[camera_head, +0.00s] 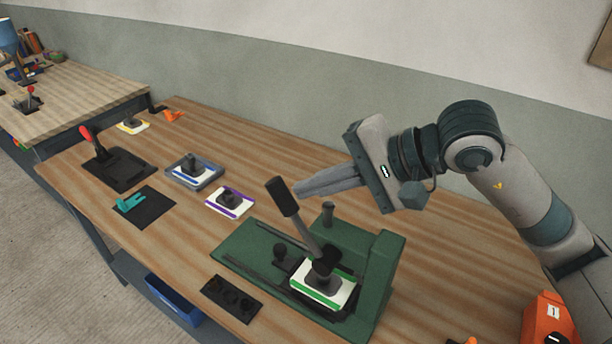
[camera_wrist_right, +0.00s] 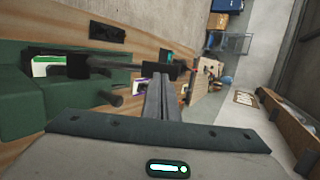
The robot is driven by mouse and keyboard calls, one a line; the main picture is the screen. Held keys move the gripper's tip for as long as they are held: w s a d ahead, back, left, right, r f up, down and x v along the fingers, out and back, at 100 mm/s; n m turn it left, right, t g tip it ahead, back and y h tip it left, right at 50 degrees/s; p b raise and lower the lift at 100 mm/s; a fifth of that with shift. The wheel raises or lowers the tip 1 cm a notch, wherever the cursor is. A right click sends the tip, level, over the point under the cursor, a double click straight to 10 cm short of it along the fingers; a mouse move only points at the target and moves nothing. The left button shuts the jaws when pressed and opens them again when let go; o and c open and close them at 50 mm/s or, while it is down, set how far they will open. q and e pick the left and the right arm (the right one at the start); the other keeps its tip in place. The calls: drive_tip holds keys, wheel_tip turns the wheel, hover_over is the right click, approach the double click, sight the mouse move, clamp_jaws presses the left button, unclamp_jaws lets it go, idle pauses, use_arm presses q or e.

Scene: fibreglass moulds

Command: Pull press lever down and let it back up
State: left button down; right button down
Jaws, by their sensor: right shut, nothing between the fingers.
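The green press (camera_head: 385,285) stands on the near part of the wooden table. Its lever, with a black grip (camera_head: 283,197) on a grey rod, points up and leans to the left. In the right wrist view the lever grip (camera_wrist_right: 150,69) lies across the view at the fingertips. My right gripper (camera_head: 298,190) is shut and empty, its fingertips right beside the lever grip. I cannot tell whether they touch it. A white, green-edged card with a dark mould piece (camera_head: 312,290) sits on the press under the lever. My left gripper is not in view.
A purple-edged card (camera_head: 230,202), a blue tray (camera_head: 195,170), a teal piece on a black mat (camera_head: 143,206) and a black red-handled device (camera_head: 118,166) lie to the left. A black holed plate (camera_head: 231,299) lies in front. An orange box (camera_head: 549,318) stands at the right.

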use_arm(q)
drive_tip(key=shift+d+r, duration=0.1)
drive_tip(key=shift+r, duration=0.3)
use_arm(e)
drive_tip(key=shift+w+a+f, duration=0.15)
drive_tip(key=shift+a+f, duration=0.25)
drive_tip(key=shift+a, duration=0.15)
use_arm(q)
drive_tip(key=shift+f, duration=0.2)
use_arm(e)
drive_tip(key=shift+w+a, duration=0.1)
drive_tip(key=shift+a, duration=0.05)
